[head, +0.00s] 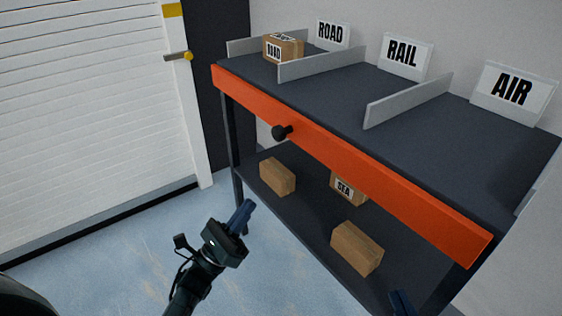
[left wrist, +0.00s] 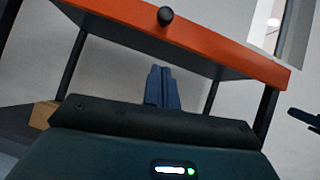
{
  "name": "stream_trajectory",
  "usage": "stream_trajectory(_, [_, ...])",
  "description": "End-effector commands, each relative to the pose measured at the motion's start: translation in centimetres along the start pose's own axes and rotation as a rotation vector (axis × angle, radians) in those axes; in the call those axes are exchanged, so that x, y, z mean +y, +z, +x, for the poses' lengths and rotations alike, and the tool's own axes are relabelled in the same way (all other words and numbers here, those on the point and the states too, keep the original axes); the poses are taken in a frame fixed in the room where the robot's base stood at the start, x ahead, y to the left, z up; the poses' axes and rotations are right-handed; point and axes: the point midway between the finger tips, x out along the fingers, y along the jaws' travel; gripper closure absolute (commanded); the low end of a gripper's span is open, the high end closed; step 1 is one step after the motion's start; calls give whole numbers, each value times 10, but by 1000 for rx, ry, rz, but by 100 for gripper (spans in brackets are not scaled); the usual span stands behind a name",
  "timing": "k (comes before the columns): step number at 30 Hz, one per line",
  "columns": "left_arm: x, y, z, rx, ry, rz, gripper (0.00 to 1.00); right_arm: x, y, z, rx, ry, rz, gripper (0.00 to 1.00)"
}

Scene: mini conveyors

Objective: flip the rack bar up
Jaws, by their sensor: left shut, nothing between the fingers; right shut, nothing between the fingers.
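The orange rack bar (head: 335,154) runs along the front edge of the dark rack's top shelf, with a round black knob (head: 281,132) on its face. In the left wrist view the bar (left wrist: 215,42) crosses the top of the picture, its knob (left wrist: 165,16) near the middle. My left gripper (head: 246,213) is shut and empty, in front of the rack and below the bar, apart from it. Its closed blue fingers (left wrist: 162,88) point toward the rack in the left wrist view. My right gripper (head: 401,302) shows only partly at the bottom edge, shut and empty.
The top shelf (head: 335,95) has grey dividers and ROAD, RAIL and AIR signs. A ROAD box (head: 274,50) stands in the left lane. Boxes, one marked SEA (head: 344,191), lie on the lower shelf. A white shutter door (head: 90,120) is at left; floor before it is clear.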

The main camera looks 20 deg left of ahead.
Motion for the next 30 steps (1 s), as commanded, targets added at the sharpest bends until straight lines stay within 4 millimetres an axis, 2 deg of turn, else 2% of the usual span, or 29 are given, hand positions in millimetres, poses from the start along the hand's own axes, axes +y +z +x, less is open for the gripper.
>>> stream_trajectory(10, [0,0,1,-1,-1,4,100,0,-1,0,1,0,-1,100])
stream_trajectory(14, [0,1,10,-3,-3,4,100,0,-1,0,0,0,-1,100])
stream_trajectory(17, [-1,1,25,-5,-5,4,100,0,-1,0,0,0,-2,100])
stream_trajectory(28, [0,1,103,-4,-4,4,100,0,0,0,-1,-1,-1,100])
stream_trajectory(30, [0,11,111,-2,-3,5,100,1,-2,0,-5,0,1,100])
